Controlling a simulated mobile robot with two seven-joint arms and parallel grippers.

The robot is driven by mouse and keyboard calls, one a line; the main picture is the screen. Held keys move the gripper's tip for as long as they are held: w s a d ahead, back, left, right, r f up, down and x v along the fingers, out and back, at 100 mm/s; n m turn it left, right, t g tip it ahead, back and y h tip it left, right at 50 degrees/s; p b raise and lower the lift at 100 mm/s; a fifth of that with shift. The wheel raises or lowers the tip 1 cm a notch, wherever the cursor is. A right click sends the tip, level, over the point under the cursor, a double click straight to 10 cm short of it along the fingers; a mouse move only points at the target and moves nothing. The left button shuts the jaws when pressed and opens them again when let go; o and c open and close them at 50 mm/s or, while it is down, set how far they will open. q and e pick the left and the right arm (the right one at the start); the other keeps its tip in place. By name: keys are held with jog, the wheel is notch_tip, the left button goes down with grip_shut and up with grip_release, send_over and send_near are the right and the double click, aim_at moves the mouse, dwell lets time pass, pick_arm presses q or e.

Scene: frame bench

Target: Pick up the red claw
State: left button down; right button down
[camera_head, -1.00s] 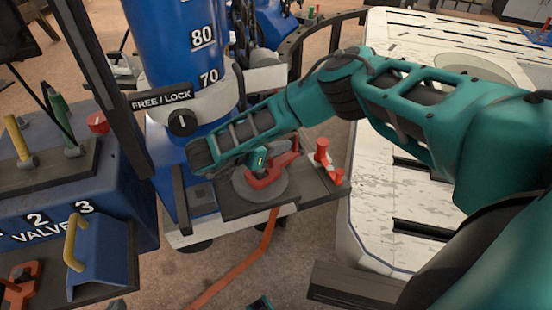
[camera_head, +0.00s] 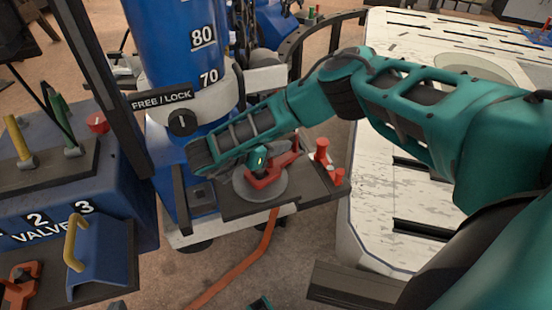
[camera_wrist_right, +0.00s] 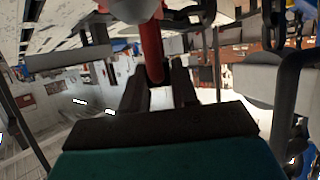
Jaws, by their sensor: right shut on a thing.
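The red claw (camera_head: 262,180) is at the round grey disc (camera_head: 270,192) on the dark shelf below the blue column in the head view. My right gripper (camera_head: 260,161) reaches down to it from the right, partly hidden by my own forearm. In the right wrist view the two dark fingers (camera_wrist_right: 159,88) are closed on a red bar of the claw (camera_wrist_right: 151,42). I cannot tell whether the claw touches the disc. A small teal and dark end at the bottom edge of the head view seems to be my left gripper (camera_head: 260,303); its fingers are not clear.
Red posts (camera_head: 322,152) stand on the shelf right of the claw. A blue valve box (camera_head: 60,205) with levers is at left, with another red clamp-like part (camera_head: 20,285) below it. An orange-red strip (camera_head: 245,262) crosses the floor. A worn white platform (camera_head: 375,215) lies right.

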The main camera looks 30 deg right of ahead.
pick_arm(q)
jog(key=shift+r, duration=0.1)
pick_arm(e)
jog(key=shift+r, duration=0.2)
